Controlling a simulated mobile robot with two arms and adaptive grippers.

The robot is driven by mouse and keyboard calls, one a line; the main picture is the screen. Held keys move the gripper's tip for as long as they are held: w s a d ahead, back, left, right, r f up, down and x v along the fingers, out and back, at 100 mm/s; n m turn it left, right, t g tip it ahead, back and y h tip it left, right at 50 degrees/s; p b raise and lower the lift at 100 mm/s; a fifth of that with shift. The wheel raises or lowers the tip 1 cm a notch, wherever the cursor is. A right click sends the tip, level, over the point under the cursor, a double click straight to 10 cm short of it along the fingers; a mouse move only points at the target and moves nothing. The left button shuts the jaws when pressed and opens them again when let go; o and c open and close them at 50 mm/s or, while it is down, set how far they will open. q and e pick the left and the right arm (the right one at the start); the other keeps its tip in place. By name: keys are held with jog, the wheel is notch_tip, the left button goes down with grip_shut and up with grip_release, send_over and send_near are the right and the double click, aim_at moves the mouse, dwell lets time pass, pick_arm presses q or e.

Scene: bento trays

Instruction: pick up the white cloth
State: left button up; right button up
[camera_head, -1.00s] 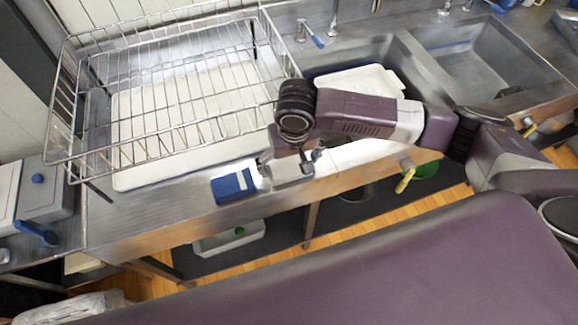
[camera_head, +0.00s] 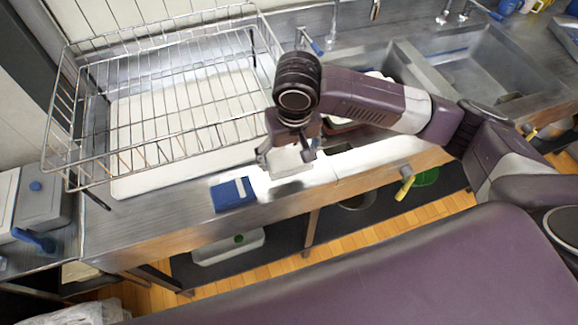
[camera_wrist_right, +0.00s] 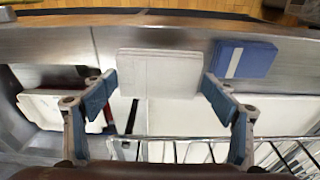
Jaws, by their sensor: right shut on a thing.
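The white cloth (camera_head: 291,164) is a folded, flat rectangle over the metal counter, left of the sinks in the head view. My right gripper (camera_head: 286,156) points down and is shut on it, one finger at each side. In the right wrist view the white cloth (camera_wrist_right: 159,72) spans between the blue-grey fingertips of my right gripper (camera_wrist_right: 159,84). It appears held a little above the counter; the exact gap is hard to tell. My left gripper is in neither view.
A blue folded cloth (camera_head: 233,195) with a white stripe lies close by on the counter; it also shows in the wrist view (camera_wrist_right: 246,60). A wire rack (camera_head: 150,150) stands over a white board (camera_head: 128,185) at the left. Sinks (camera_head: 480,70) are at the right.

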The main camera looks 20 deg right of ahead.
aim_at(289, 159)
notch_tip(289, 159, up, 21)
jog(key=shift+r, duration=0.2)
dwell(0.4)
